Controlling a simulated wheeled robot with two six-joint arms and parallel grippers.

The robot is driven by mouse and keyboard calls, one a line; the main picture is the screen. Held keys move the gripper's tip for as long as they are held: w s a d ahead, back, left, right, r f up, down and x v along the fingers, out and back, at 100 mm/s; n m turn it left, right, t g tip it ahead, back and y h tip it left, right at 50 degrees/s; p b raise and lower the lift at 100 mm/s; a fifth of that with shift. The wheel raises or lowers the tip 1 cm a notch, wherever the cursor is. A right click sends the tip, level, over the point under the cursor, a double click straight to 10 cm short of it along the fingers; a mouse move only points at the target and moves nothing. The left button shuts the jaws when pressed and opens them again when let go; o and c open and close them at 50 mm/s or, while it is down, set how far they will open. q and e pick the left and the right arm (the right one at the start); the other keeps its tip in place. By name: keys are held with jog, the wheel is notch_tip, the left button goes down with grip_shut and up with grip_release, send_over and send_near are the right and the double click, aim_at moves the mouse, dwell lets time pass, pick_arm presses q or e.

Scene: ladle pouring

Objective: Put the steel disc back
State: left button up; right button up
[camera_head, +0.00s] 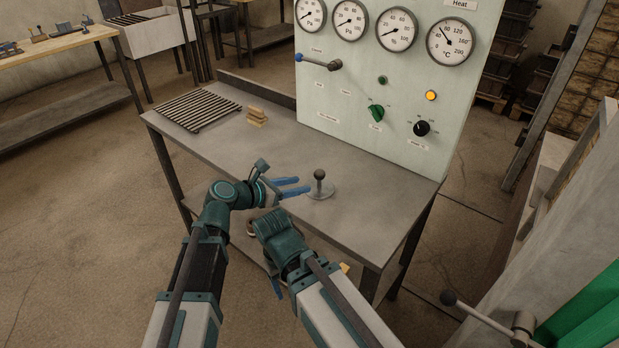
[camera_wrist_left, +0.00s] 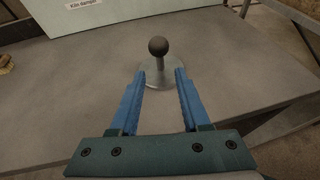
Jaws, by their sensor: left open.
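The steel disc (camera_head: 322,194) lies flat on the grey bench, with a short stem and a dark round knob (camera_head: 319,174) standing up from it. It also shows in the left wrist view (camera_wrist_left: 159,83), straight ahead, the knob upright. My left gripper (camera_head: 306,186) is open with its blue fingers pointing at the stem from the left. In the left wrist view the open fingers (camera_wrist_left: 159,74) appear on either side of the disc's stem, with nothing clamped. My right gripper (camera_head: 277,288) hangs low by the bench's front edge, mostly hidden behind its own wrist.
Bare bench top lies around the disc.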

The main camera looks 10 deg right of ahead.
pick_arm(q)
jog(key=shift+p+v, duration=0.35)
jog(key=shift+v, duration=1.2)
jog(key=a+f+m, duration=0.1)
jog(key=m, duration=0.1)
jog(key=s+a+f+m+y, duration=0.1)
jog(key=f+m, duration=0.1)
jog(key=s+a+f+m+g+y, duration=0.1)
jog(key=a, duration=0.1)
jog(key=shift+s+f+m, duration=0.25)
jog(key=shift+f+m, duration=0.05)
jog(key=shift+m, duration=0.1)
jog(key=s+a+f+m+g+y, duration=0.1)
jog(key=s+a+f+m+y, duration=0.25)
jog(key=a+m, duration=0.3)
jog(key=s+a+f+m+g+y, duration=0.2)
jog(key=s+a+f+m+y, duration=0.15)
jog(key=a+m, duration=0.35)
jog(key=s+a+f+m+g+y, duration=0.1)
jog(key=s+a+f+m+y, duration=0.3)
jog(key=a, duration=0.4)
jog(key=s+d+r+m+g, duration=0.15)
jog(key=s+d+m, duration=0.35)
jog(key=d, duration=0.5)
notch_tip(320, 180, up, 14)
jog(key=n+p, duration=0.1)
jog(key=p, duration=1.3)
jog(key=shift+s+r, duration=0.2)
jog(key=shift+s, duration=0.05)
